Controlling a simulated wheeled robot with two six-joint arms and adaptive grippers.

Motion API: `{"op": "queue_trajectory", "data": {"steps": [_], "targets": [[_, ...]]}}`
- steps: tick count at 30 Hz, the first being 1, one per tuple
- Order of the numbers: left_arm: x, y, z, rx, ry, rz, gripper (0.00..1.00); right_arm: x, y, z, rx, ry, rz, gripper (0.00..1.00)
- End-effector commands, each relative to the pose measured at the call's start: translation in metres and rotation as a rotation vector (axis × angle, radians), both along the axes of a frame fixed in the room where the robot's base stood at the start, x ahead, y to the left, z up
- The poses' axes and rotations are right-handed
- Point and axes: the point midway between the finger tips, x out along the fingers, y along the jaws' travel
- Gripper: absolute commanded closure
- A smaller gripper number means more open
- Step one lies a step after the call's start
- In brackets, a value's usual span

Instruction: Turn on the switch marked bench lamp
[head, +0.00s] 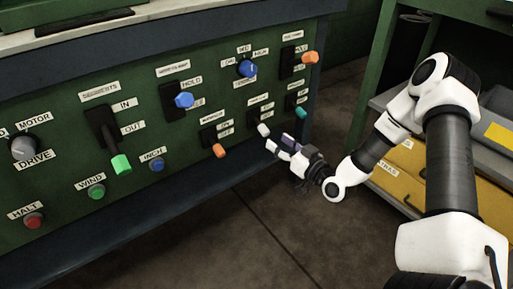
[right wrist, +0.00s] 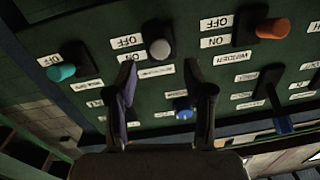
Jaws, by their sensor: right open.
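A small toggle switch with a white-grey cap (head: 263,129) sits low on the green panel, between an orange-capped switch (head: 219,150) and a teal-capped one (head: 301,113). The same white-grey cap (right wrist: 160,49) shows in the right wrist view, with ON and OFF labels beside it. I cannot read which switch is marked bench lamp. My right gripper (head: 279,142) is open and empty, just in front of and below the white-grey switch. In the right wrist view its fingers (right wrist: 167,80) are spread, with that cap beyond the gap. My left gripper is not in view.
The green panel (head: 60,185) carries other controls: a blue hold switch (head: 184,100), a blue selector knob (head: 247,68), an upper orange switch (head: 309,58), a green-tipped lever (head: 121,163) and push buttons. A shelf with yellow bins (head: 405,165) stands at right. The floor between is clear.

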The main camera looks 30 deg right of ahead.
Motion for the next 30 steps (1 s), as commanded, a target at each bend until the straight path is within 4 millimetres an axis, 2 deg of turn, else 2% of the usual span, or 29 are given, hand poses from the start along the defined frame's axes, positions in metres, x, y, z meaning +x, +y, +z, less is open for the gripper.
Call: {"op": "queue_trajectory", "data": {"steps": [12,15,21,22,26,27,30], "targets": [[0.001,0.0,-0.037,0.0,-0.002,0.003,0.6,0.067,0.01,-0.001,-0.005,0.001,0.003,0.48],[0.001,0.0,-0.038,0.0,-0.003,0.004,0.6,0.075,0.011,0.001,-0.002,0.001,0.002,0.48],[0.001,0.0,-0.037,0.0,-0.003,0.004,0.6,0.076,0.011,0.002,0.0,0.003,0.001,0.48],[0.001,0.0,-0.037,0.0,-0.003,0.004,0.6,0.075,0.011,0.002,0.0,0.003,0.001,0.51],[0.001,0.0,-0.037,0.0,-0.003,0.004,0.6,0.075,0.011,0.002,-0.001,0.003,0.001,0.97],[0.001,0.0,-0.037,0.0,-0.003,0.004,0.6,0.075,0.011,0.002,-0.001,0.003,0.001,1.0],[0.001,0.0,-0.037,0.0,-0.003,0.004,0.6,0.075,0.011,0.002,-0.001,0.003,0.001,1.0]]}}
